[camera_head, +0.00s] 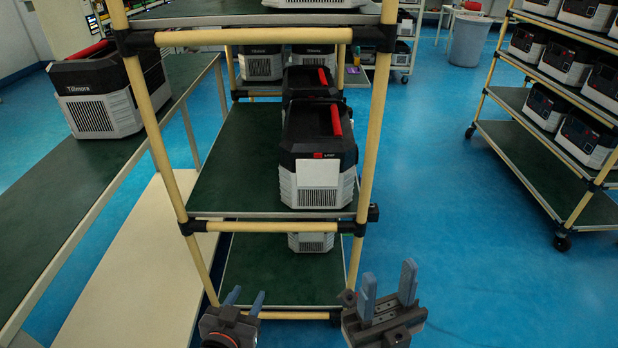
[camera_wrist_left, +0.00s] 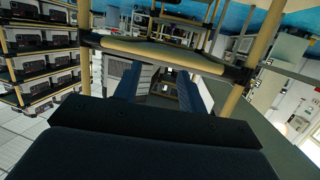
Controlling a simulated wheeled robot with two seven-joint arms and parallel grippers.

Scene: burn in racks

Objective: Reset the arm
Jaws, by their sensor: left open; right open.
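My left gripper (camera_head: 244,298) is at the bottom centre of the head view, in front of the rack's lower shelf, open and empty. Its two blue fingers stand apart in the left wrist view (camera_wrist_left: 158,88). My right gripper (camera_head: 388,290) is to its right, just beyond the rack's right post, with blue fingers spread and nothing between them. Both arms are low and mostly out of view.
The rack (camera_head: 268,226) with tan posts stands ahead. A black and white unit with a red handle (camera_head: 318,160) sits on its middle shelf. Another unit (camera_head: 100,92) sits on the left bench (camera_head: 60,190). A loaded rack (camera_head: 515,150) stands right. Blue floor (camera_head: 470,270) is clear.

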